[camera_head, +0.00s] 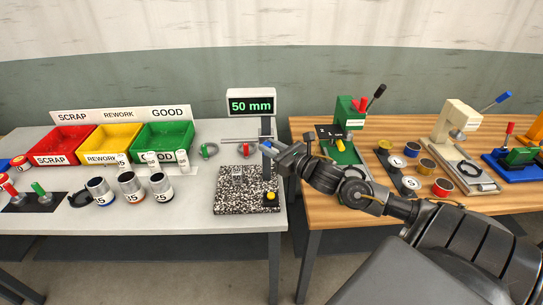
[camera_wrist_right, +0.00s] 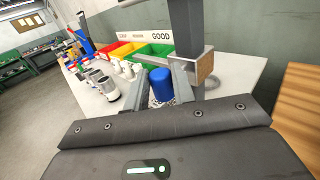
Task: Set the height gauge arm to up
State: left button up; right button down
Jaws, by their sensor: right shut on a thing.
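The height gauge stands at the right end of the grey table, with a speckled granite base (camera_head: 232,203), a dark upright column (camera_head: 268,130) and a display (camera_head: 251,103) reading 50 mm. Its thin metal arm (camera_head: 238,140) sticks out to the left, well above the base. My right gripper (camera_head: 272,148) reaches in from the right and is shut on the blue handle (camera_wrist_right: 160,85) beside the column. In the right wrist view the handle sits between the two fingers, and the column (camera_wrist_right: 187,30) rises just beyond. My left gripper is not in view.
Red (camera_head: 60,143), yellow (camera_head: 111,142) and green (camera_head: 164,140) bins stand at the back left, with several cans (camera_head: 131,188) in front. A yellow button (camera_head: 271,196) is on the granite base. The wooden table (camera_head: 330,207) at the right holds presses.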

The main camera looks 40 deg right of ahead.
notch_tip(320, 180, up, 3)
jog(key=shift+r+p, duration=0.1)
jog(key=shift+p, duration=0.3)
jog(key=c, duration=1.2)
grip_release()
jog(key=shift+o, duration=0.2)
jog(key=shift+s, duration=0.1)
jog(key=s+d+b, duration=0.1)
jog(key=s+b, duration=0.2)
jog(key=s, duration=0.7)
jog(key=shift+s+d, duration=0.2)
jog(key=shift+d, duration=0.05)
